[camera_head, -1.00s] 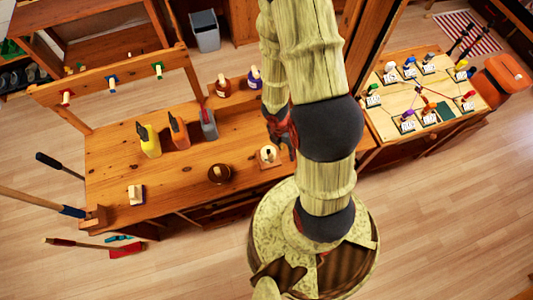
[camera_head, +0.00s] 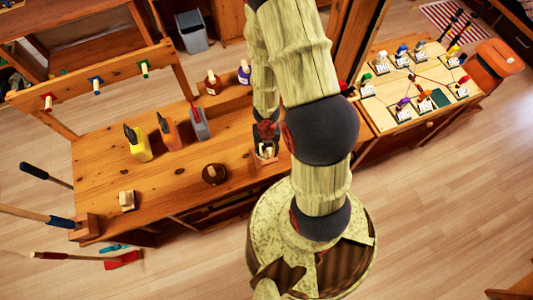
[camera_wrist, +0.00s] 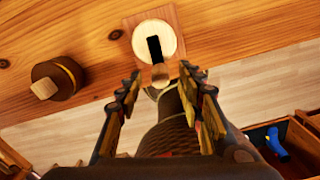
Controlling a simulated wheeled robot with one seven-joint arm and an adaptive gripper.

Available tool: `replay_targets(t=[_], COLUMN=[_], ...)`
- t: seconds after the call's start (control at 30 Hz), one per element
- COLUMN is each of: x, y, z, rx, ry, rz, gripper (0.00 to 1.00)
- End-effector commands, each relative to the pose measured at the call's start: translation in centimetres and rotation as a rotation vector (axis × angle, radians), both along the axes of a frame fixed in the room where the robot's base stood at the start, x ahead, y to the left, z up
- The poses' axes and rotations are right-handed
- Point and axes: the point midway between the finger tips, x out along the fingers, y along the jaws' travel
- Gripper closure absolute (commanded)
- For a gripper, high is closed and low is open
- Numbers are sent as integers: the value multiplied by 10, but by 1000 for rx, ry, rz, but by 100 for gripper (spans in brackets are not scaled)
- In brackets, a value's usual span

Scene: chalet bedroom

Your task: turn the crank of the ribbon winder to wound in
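The ribbon winder is a pale round disc (camera_wrist: 154,37) on a small wooden base, with a black crank arm (camera_wrist: 154,47) that ends in a wooden knob (camera_wrist: 160,76). The crank points toward my gripper in the wrist view. My gripper (camera_wrist: 160,80) is open, its two fingers on either side of the knob in the picture; I cannot tell whether they touch it. In the head view my gripper (camera_head: 267,131) is right at the winder (camera_head: 267,156), which it and my arm partly cover.
A dark round piece with a wooden knob (camera_head: 214,174) is left of the winder on the wooden bench (camera_head: 95,172). Yellow (camera_head: 137,146), orange (camera_head: 169,133) and grey (camera_head: 199,124) upright items stand behind. Two bottles (camera_head: 213,84) (camera_head: 244,73) are farther back.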

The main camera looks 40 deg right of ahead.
Motion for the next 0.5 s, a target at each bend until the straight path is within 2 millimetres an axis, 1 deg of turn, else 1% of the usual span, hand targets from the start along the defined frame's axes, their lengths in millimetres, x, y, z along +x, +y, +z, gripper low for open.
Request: replay_targets(t=[0.03,0.2,0.5], x=[1,0,1], y=[0,0,0], z=[-9,-21,-23], rx=[-1,0,-1], ry=[-1,0,-1], rz=[-1,-2,-2], gripper=[62,62,62])
